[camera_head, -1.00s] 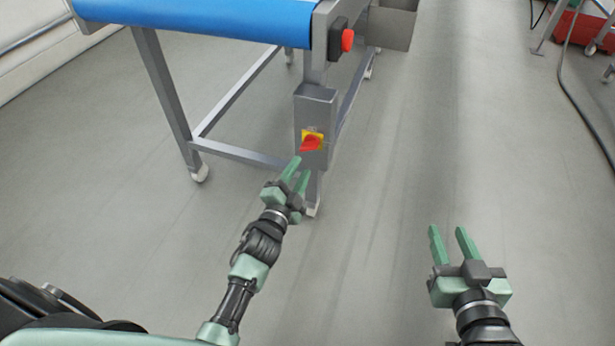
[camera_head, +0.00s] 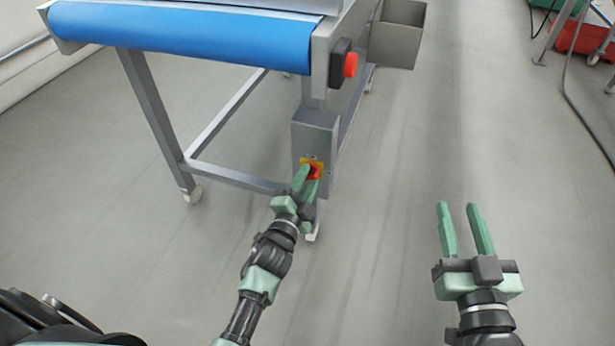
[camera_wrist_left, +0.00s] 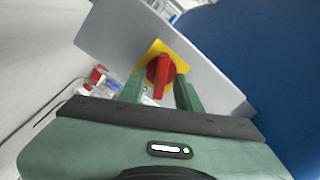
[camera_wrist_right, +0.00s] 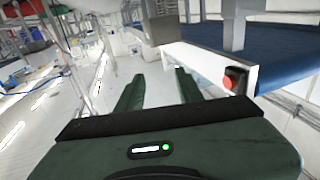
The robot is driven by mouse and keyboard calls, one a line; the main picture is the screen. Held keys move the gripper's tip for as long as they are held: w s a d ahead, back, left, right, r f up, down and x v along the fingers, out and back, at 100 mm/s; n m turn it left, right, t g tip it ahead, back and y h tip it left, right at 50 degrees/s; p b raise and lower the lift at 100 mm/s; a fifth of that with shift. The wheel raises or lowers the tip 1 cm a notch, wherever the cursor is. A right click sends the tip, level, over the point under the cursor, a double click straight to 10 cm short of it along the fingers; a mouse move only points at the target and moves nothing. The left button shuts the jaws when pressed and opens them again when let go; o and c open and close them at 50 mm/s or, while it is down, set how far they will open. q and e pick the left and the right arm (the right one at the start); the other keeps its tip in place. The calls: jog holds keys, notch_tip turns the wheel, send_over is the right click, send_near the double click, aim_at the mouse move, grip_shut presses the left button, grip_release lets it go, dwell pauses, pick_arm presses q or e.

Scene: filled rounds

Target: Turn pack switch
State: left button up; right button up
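The pack switch is a red rotary knob (camera_head: 315,172) on a yellow plate, on the front of a grey box (camera_head: 316,135) fixed to the conveyor's leg. In the left wrist view the red knob (camera_wrist_left: 161,76) shows its raised handle pointing between my fingers. My left gripper (camera_head: 306,184) is open, its green fingertips at the knob, one to each side of the handle. I cannot tell whether they touch it. My right gripper (camera_head: 464,228) is open and empty over bare floor, away from the switch.
The conveyor with a blue belt (camera_head: 190,30) stands above and behind the box. A red button (camera_head: 350,64) on a black housing sits on its end. A grey metal bin (camera_head: 398,35) hangs at its side.

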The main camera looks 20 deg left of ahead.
pick_arm(q)
grip_shut()
jog(key=n+p, duration=0.2)
jog(key=n, duration=0.1)
jog(key=shift+r, duration=0.2)
jog(key=n+p, duration=0.2)
jog(key=n, duration=0.1)
jog(key=shift+a+f, duration=0.1)
pick_arm(e)
jog(key=s+d+f+g+h, duration=0.1)
jog(key=s+d+f+g, duration=0.1)
jog(key=s+f+g, duration=0.3)
jog(key=s+d+f+g+h, duration=0.2)
jog(key=s+f+g, duration=0.3)
jog(key=f, duration=0.5)
jog(key=shift+s+d+f+m+g, duration=0.3)
jog(key=shift+d+f, duration=0.05)
jog(key=shift+d, duration=0.2)
pick_arm(q)
grip_release()
